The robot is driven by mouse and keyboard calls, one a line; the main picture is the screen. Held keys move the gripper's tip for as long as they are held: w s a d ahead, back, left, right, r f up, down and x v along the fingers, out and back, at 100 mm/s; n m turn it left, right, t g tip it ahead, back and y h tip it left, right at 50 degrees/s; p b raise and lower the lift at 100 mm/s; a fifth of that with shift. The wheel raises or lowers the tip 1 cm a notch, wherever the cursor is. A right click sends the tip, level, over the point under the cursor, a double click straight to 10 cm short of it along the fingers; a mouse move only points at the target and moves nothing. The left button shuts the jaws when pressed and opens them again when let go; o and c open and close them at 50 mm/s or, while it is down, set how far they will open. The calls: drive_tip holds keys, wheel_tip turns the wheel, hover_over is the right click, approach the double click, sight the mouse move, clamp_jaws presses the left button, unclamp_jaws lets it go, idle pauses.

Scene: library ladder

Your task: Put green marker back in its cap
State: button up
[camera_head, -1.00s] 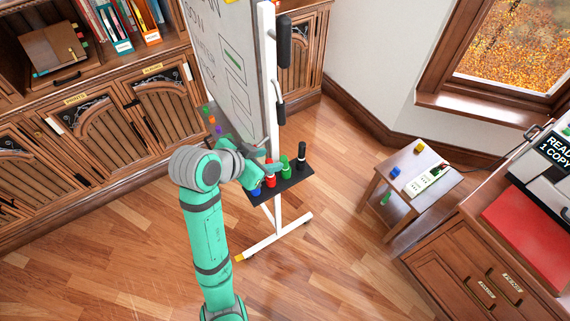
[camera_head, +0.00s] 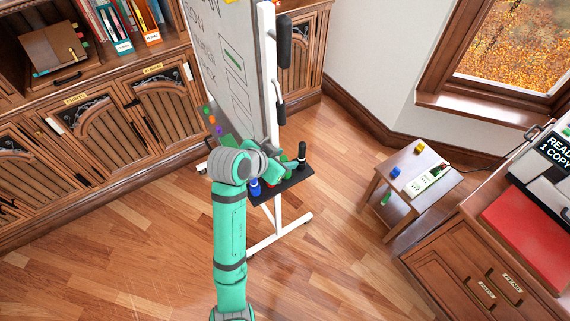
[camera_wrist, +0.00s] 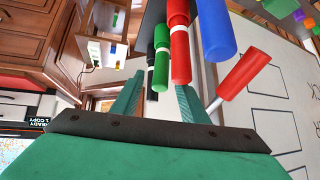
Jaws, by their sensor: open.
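My gripper (camera_wrist: 161,86) is open, its two green fingers apart. In the wrist view, which looks upside down, the green marker (camera_wrist: 161,62) shows beyond and between the fingertips, with a pale band around it. I cannot tell whether the fingers reach around it. In the head view the green marker (camera_head: 287,158) is mostly hidden behind my gripper (camera_head: 282,163) at the dark tray (camera_head: 293,178). A small green piece (camera_head: 386,198) shows at the small side table; I cannot tell whether it is the cap.
A tilted red piece with a white tip (camera_wrist: 243,76) is near my right finger. The whiteboard (camera_head: 222,60) stands behind. The floor in front is clear.

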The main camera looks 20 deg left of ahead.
clamp_jaws()
drive_tip(key=shift+r, duration=0.1)
